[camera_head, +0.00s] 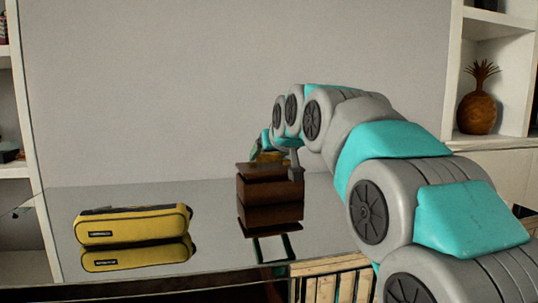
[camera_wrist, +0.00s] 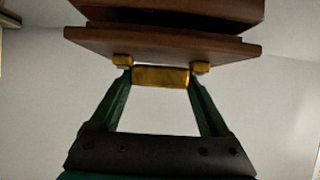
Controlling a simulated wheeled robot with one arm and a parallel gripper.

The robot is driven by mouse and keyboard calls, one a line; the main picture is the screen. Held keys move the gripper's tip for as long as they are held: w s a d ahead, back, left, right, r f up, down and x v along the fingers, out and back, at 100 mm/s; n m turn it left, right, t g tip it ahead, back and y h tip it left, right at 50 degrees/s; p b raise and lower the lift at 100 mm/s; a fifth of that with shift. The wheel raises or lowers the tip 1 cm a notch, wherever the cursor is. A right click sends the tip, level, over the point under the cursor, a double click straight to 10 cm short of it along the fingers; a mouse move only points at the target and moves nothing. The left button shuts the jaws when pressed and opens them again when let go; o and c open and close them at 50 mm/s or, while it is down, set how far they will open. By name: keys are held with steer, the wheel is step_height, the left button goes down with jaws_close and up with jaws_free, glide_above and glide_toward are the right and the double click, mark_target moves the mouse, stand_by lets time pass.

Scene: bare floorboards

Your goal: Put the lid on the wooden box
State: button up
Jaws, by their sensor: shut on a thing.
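The wooden box (camera_head: 270,190) is dark brown and stands on the glossy table, right of its middle. Its brown lid (camera_head: 262,169) is at the top of the box in the head view, slightly off to the left. In the wrist view the lid (camera_wrist: 160,45) is a flat board with a gold handle (camera_wrist: 160,77), and the box (camera_wrist: 170,12) shows beyond it. My gripper (camera_wrist: 161,68) has its green fingers at both ends of the handle and is shut on it. A dark line separates lid and box; I cannot tell whether they touch.
A yellow pencil case (camera_head: 132,224) lies on the reflective table (camera_head: 215,240), left of the box, with clear surface between. A wall (camera_head: 200,80) stands behind. A shelf (camera_head: 500,140) with a pineapple ornament (camera_head: 477,105) is at the right.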

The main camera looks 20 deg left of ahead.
steer(key=shift+f+b, duration=0.4)
steer(key=shift+f, duration=0.4)
steer(key=o, duration=1.6)
steer(key=shift+c, duration=0.2)
steer(key=shift+r, duration=0.15)
steer(key=shift+r+p, duration=2.2)
steer(key=shift+r, duration=1.15)
